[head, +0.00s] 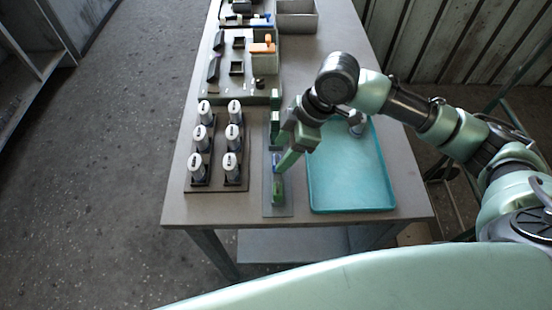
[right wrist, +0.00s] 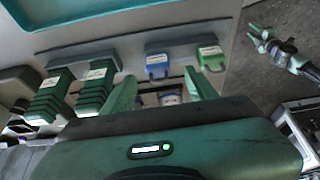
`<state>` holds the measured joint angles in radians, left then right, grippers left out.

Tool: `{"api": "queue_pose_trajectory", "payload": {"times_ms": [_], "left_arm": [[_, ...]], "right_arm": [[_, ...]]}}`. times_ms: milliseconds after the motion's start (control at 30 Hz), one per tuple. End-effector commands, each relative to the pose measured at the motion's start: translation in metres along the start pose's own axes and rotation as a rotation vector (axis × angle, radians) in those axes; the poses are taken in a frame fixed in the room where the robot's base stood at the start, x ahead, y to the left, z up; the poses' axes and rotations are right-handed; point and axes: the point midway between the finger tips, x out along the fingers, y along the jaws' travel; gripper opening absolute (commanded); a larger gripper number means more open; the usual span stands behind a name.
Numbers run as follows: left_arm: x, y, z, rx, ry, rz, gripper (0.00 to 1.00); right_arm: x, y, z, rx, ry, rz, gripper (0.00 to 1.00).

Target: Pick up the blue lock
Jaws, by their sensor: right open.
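The blue lock (right wrist: 157,68) with a white label lies on a grey strip (right wrist: 130,50) in the right wrist view. In the head view a little of the blue lock (head: 275,158) shows beside my right gripper (head: 284,163), which hides most of it. My right gripper (right wrist: 160,80) is open, and the blue lock appears between and just beyond its fingertips. I cannot tell whether they touch. A green lock (right wrist: 211,60) lies beside the blue one. A small green and black gripper (right wrist: 260,37), which seems to be my left one, shows at the upper right; its jaws are unclear.
Green ribbed lock stacks (right wrist: 97,88) stand on the same strip. The teal tray (head: 349,190) is to the right in the head view. White-topped cylinders (head: 201,138) stand in dark holders to the left. A fixture with an orange part (head: 263,47) is farther back.

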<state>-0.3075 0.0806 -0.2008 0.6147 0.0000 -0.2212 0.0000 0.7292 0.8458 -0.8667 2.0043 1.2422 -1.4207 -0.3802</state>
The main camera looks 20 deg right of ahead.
Motion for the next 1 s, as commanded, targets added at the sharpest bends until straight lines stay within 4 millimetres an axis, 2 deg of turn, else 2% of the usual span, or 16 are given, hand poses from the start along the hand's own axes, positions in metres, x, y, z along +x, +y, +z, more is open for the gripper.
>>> {"api": "queue_pose_trajectory", "payload": {"times_ms": [100, 233, 533, 567, 733, 1000], "left_arm": [[-0.011, 0.001, 0.006, 0.000, -0.010, 0.002, 0.36], [-0.012, 0.001, 0.003, 0.000, -0.006, 0.001, 0.36], [-0.012, -0.003, -0.021, 0.000, 0.030, -0.003, 0.36], [-0.012, -0.003, -0.021, 0.000, 0.030, -0.003, 0.36], [-0.012, -0.002, -0.017, 0.000, 0.024, -0.002, 0.36], [-0.012, -0.001, -0.010, -0.001, 0.014, -0.001, 0.36]], "right_arm": [[0.017, -0.001, -0.001, 0.001, -0.001, -0.005, 0.58], [0.035, -0.001, 0.000, 0.000, 0.000, -0.002, 0.58], [0.042, 0.000, 0.001, -0.001, -0.001, 0.000, 0.58], [0.042, 0.000, 0.001, -0.001, -0.001, 0.000, 0.53], [0.042, 0.000, 0.001, -0.001, 0.000, 0.000, 0.06], [0.042, 0.000, 0.000, -0.001, 0.000, 0.001, 0.06]]}}
